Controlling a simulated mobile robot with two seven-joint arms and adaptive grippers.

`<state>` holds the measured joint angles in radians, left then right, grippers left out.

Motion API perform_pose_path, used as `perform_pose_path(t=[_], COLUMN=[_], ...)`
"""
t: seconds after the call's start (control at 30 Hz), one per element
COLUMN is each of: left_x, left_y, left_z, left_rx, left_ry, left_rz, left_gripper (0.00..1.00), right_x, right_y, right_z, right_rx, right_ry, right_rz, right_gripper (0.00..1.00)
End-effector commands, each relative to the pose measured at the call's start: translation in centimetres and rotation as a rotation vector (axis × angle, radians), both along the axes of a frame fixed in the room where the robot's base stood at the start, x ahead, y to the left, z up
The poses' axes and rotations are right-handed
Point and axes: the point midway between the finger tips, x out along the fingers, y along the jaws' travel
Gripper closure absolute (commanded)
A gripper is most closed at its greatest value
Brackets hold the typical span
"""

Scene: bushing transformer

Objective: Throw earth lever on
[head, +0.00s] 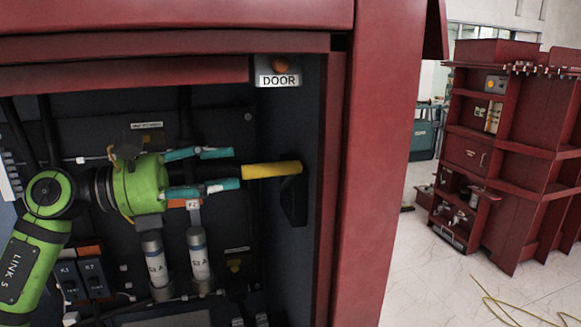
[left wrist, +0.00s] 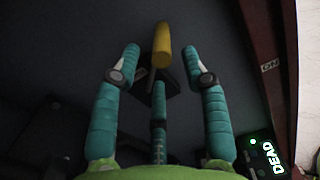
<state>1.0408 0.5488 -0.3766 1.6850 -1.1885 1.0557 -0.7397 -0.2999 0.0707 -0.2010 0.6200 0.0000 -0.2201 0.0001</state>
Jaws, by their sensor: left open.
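The earth lever (head: 272,170) has a yellow handle that lies about level in the head view. It is fixed at a dark mount (head: 294,200) on the cabinet's right inner wall. My left gripper (head: 237,169) is open, with teal fingers spread, just left of the handle and pointing right at it. In the left wrist view the yellow handle (left wrist: 162,45) appears between the two upper fingertips of the gripper (left wrist: 161,62), with dark space at both sides. I cannot tell whether any finger touches it. My right gripper is in no view.
A red cabinet frame (head: 375,150) surrounds the opening. Grey cylinders (head: 200,258) and switches (head: 83,272) sit below my gripper. A DOOR label (head: 279,80) is above.

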Motion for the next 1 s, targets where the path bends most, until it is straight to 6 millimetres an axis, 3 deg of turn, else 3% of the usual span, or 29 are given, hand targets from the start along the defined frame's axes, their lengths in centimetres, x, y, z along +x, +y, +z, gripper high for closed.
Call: perform_pose_path(t=[0.17, 0.33, 0.6, 0.93, 0.97, 1.0], left_x=[0.2, 0.6, 1.2, 1.4, 1.4, 1.4], left_y=[-0.6, -3.0, -6.4, -6.8, -6.9, -6.8], left_z=[0.0, 0.3, 0.1, -0.1, -0.1, -0.1], left_rx=[0.036, 0.033, 0.031, 0.032, 0.032, 0.032], left_ry=[-0.014, -0.013, -0.012, -0.013, -0.013, -0.013], left_rz=[-0.002, -0.004, -0.004, 0.000, 0.000, 0.000], left_gripper=[0.55, 0.55, 0.55, 0.55, 0.59, 0.75], right_x=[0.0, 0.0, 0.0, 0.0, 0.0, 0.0], right_y=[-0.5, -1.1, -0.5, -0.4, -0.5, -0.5], right_z=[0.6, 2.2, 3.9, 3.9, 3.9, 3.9], right_rx=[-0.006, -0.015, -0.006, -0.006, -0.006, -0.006], right_ry=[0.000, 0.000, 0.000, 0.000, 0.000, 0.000], right_rz=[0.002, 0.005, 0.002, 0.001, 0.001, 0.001], right_gripper=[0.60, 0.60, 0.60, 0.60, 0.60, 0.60])
